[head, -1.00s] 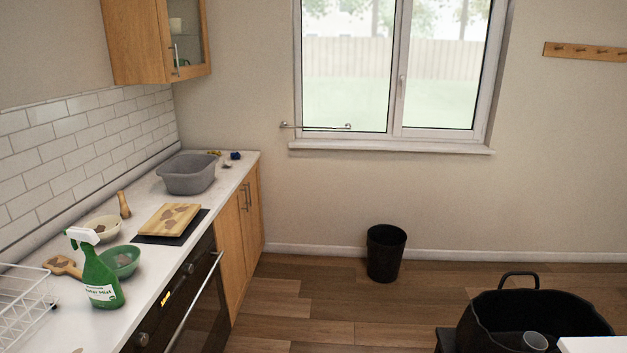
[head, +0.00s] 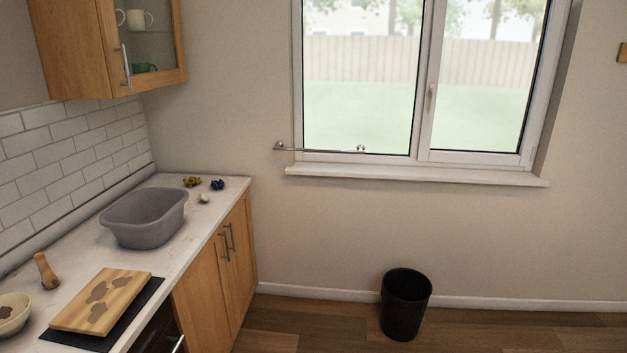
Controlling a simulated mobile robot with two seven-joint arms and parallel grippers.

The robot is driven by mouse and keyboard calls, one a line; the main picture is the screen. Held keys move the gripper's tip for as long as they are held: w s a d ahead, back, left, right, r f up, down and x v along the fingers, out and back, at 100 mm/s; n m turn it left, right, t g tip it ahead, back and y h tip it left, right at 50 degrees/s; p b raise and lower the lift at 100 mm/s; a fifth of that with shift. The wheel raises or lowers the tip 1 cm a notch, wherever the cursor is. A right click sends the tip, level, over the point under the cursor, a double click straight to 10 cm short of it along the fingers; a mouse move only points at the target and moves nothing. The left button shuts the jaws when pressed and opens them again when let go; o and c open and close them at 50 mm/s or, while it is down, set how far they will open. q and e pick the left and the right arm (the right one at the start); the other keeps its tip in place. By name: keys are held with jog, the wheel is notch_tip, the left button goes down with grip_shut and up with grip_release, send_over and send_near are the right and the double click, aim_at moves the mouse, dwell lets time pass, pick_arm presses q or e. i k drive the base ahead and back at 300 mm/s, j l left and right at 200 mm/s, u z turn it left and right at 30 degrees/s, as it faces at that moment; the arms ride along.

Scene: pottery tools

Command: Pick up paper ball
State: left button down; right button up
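A small whitish lump (head: 204,198) lies on the counter to the right of the grey basin; it may be the paper ball, but it is too small to tell. A yellow-brown crumpled item (head: 191,182) and a dark blue item (head: 217,184) lie just behind it near the counter's far end. Neither of my grippers shows in the head view.
A grey basin (head: 146,222) stands on the white counter (head: 190,262). A wooden board with brown patches (head: 100,300), a bowl (head: 12,312) and a wooden tool (head: 46,270) are nearer. A black bin (head: 405,305) stands on the floor by the wall. Floor beside the cabinet is clear.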

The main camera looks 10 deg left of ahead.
aim_at(202, 196)
jog(key=i+u, duration=0.3)
jog(key=i, duration=0.15)
jog(key=i+l+u, duration=0.55)
jog(key=i, duration=0.25)
jog(key=i+l+u, duration=0.5)
jog(key=u, duration=0.2)
jog(key=i+l+u, duration=0.2)
jog(key=l+u, duration=0.15)
jog(key=i+l+u, duration=0.15)
jog(key=l+u, duration=0.15)
jog(key=l, duration=0.15)
jog(key=i+l+u, duration=0.1)
jog(key=l+u, duration=0.25)
